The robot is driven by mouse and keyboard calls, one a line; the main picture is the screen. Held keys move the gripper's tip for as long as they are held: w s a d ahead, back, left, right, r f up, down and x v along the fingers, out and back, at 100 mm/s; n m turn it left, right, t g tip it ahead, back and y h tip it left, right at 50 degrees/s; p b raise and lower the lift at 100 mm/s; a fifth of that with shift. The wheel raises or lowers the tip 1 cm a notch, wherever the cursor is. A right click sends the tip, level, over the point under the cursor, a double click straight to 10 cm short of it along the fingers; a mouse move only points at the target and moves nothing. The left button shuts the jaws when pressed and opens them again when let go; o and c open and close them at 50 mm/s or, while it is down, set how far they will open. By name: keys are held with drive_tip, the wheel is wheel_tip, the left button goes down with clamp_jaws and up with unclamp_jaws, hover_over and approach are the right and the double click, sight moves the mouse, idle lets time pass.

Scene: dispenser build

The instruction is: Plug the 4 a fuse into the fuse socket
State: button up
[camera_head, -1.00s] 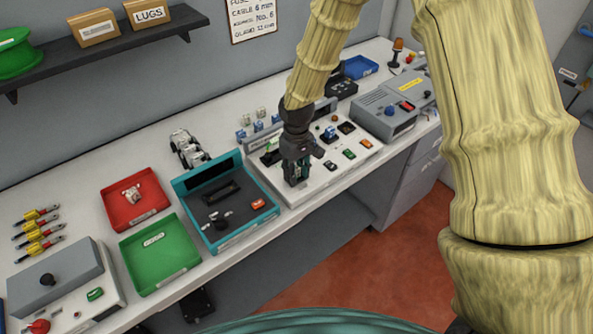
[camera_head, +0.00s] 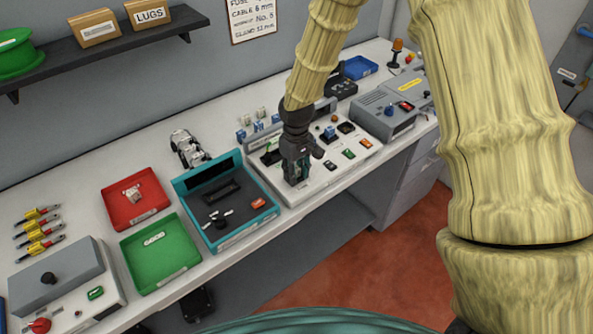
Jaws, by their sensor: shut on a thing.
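My gripper (camera_head: 297,180) points down over the left part of a white board (camera_head: 313,194) at the middle of the bench. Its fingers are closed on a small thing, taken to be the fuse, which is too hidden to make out. The fingertips are low, near the board's surface, and I cannot tell whether the held thing touches it. The fuse socket cannot be told apart here; the gripper hides that part of the board. Small green, orange and dark parts sit on the board right of the gripper.
A teal-rimmed tray (camera_head: 236,233) with small loose parts stands left of the board. Red (camera_head: 147,216) and green (camera_head: 161,278) trays lie farther left. A grey box (camera_head: 386,113) stands right of the board. Small blue blocks (camera_head: 258,127) stand behind the gripper.

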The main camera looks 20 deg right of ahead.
drive_tip(key=shift+s+f, duration=0.35)
drive_tip(key=shift+f, duration=0.05)
drive_tip(key=o, duration=0.8)
drive_tip(key=shift+o, duration=0.7)
drive_tip(key=shift+w+a+f, duration=0.1)
drive_tip(key=shift+w+f, duration=0.05)
drive_tip(key=shift+r, duration=0.2)
drive_tip(key=shift+o, duration=0.2)
drive_tip(key=shift+w, duration=0.1)
drive_tip(key=o, duration=0.5)
drive_tip(key=shift+w, duration=0.1)
drive_tip(key=shift+c, duration=0.2)
drive_tip(key=shift+r, duration=0.2)
drive_tip(key=shift+r+p, duration=2.65)
drive_tip(key=shift+r, duration=0.75)
